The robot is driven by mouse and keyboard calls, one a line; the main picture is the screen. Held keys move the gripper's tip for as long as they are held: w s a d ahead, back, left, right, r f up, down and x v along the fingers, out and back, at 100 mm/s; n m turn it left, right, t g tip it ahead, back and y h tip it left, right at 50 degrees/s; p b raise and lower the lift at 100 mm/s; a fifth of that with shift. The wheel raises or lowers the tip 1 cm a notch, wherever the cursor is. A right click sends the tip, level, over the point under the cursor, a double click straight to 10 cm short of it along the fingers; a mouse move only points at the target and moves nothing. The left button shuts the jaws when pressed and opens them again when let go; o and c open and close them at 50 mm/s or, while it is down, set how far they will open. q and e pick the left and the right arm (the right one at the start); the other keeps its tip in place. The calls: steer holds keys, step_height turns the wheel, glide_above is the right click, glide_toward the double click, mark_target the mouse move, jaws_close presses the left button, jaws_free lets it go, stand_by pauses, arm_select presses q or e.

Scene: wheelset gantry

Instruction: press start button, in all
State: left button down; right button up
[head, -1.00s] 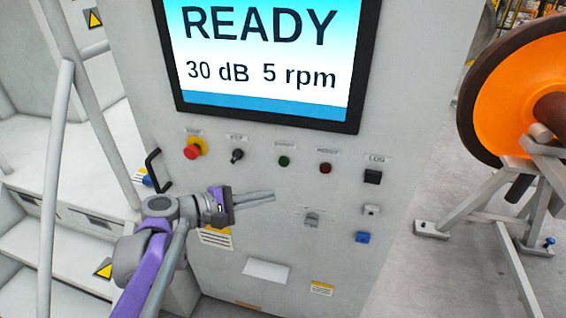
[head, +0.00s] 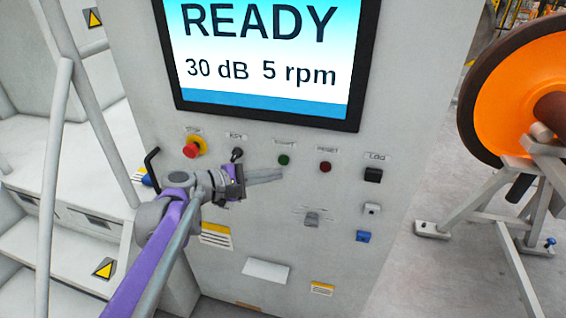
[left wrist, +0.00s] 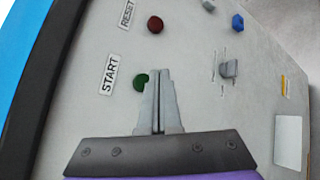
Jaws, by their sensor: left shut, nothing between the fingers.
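The green start button (head: 284,160) is on the upright grey control panel, below the screen. In the left wrist view the green button (left wrist: 139,82) sits beside the START label (left wrist: 109,74), and a finger covers part of it. My left gripper (head: 280,174) is shut and empty, with its fingertips just below the green button in the head view. In the left wrist view the closed fingers (left wrist: 160,74) point at the panel, just right of the button. I cannot tell whether the tips touch the panel. My right gripper is not in view.
The screen (head: 262,62) reads READY, 30 dB, 5 rpm. A red mushroom button (head: 191,150), key switch (head: 237,154), red reset button (head: 325,166) and black LOG box (head: 373,175) share the panel. An orange wheel (head: 520,90) on a stand is at right.

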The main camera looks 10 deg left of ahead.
mark_target(294, 164)
arm_select(q)
steer(key=shift+w, duration=0.95)
stand_by(1.4)
steer(key=shift+w, duration=0.45)
steer(key=shift+w, duration=0.35)
stand_by(0.5)
steer(key=shift+s, duration=0.8)
steer(key=s, duration=0.5)
steer(key=shift+p, duration=0.35)
